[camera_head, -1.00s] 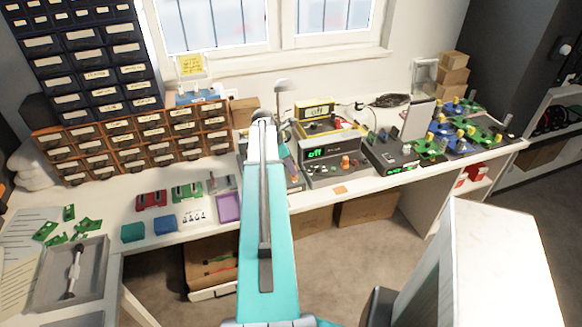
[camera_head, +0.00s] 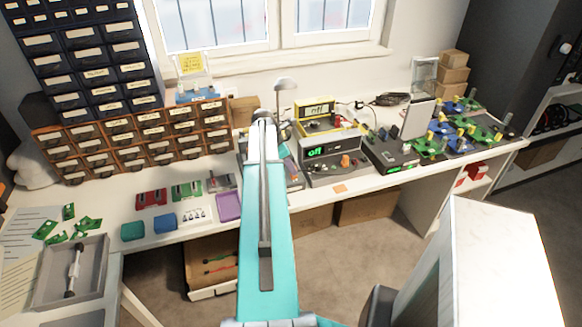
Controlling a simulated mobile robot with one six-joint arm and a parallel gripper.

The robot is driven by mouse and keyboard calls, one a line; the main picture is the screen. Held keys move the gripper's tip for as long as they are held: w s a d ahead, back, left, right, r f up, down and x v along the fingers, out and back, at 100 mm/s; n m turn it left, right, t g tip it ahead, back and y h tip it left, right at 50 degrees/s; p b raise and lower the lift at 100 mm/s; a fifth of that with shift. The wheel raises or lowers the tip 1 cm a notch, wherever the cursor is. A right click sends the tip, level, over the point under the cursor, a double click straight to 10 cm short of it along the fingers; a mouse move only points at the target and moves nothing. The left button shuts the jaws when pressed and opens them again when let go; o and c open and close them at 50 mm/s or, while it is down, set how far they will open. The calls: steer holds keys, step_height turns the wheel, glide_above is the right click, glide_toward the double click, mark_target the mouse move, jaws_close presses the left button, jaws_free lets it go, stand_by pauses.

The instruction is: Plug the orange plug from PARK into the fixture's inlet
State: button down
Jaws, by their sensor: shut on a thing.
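My teal arm link (camera_head: 265,235) stands upright in the middle of the view and covers part of the bench. My gripper is not visible; it is hidden behind the arm or out of view, so what it holds cannot be seen. A grey bench unit (camera_head: 318,168) with a green "off" display stands just right of the arm. A yellow-framed meter (camera_head: 318,110) stands behind it.
A dark box (camera_head: 385,152) and several green and blue boards (camera_head: 455,135) fill the bench's right side. Drawer cabinets (camera_head: 130,140) stand at the back left. A purple tray (camera_head: 229,207) lies left of the arm. A white block (camera_head: 500,265) stands in the right foreground.

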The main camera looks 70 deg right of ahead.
steer(key=c, duration=1.6)
jaws_free()
steer(key=shift+c, duration=0.2)
steer(key=shift+r, duration=0.1)
steer(key=b+v, duration=0.3)
steer(key=v, duration=1)
steer(key=shift+r, duration=0.25)
steer(key=shift+a, duration=0.1)
